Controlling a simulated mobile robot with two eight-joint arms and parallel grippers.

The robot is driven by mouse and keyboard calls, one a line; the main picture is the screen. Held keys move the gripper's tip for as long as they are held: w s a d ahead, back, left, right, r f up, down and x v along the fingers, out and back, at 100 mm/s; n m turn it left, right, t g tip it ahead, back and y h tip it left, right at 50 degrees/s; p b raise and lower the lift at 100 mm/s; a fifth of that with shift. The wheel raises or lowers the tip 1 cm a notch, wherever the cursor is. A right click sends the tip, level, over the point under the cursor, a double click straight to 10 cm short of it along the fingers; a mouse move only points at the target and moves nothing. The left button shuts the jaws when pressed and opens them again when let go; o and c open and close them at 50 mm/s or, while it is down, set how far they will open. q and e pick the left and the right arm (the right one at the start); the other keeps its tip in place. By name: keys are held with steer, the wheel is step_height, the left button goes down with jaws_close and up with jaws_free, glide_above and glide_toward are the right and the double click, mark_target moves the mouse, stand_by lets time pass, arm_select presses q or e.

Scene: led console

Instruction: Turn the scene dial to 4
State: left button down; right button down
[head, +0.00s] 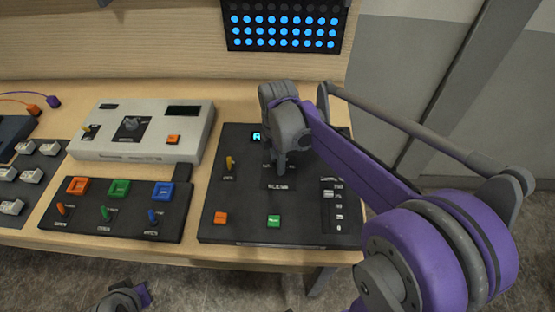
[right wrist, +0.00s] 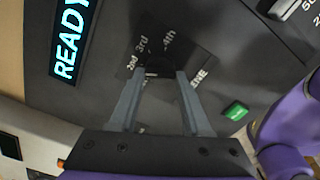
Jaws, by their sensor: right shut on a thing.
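The black console panel (head: 215,185) lies on the table. My right gripper (head: 280,168) reaches down onto its upper middle and covers the scene dial in the head view. In the right wrist view, the right gripper (right wrist: 160,76) is shut on the dark scene dial (right wrist: 160,70), mostly hidden between the fingertips. Labels 2nd, 3rd and 4th show around the dial's far side; its pointer cannot be made out. A small display (right wrist: 72,38) reads READY. Part of my left arm's end (head: 125,297) shows at the bottom edge, its jaws unclear.
The panel also has a yellow lever (head: 229,167), an orange button (head: 220,217), a green button (head: 274,221) and sliders (head: 330,195). A panel with coloured switches (head: 115,225) and a white box (head: 140,145) stand left. A lit blue LED board (head: 285,30) is behind.

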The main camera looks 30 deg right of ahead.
steer(key=m, duration=0.4)
steer(key=shift+w+m+b, duration=0.1)
steer(key=shift+m+b, duration=0.2)
steer(key=shift+m, duration=0.1)
steer(key=m, duration=0.5)
steer(key=shift+d, duration=0.15)
steer(key=m, duration=0.5)
steer(key=shift+w+d+b, duration=0.1)
steer(key=shift+b, duration=0.3)
steer(key=shift+m, duration=2.5)
steer(key=shift+d, duration=0.1)
steer(key=shift+c, duration=1.8)
jaws_free()
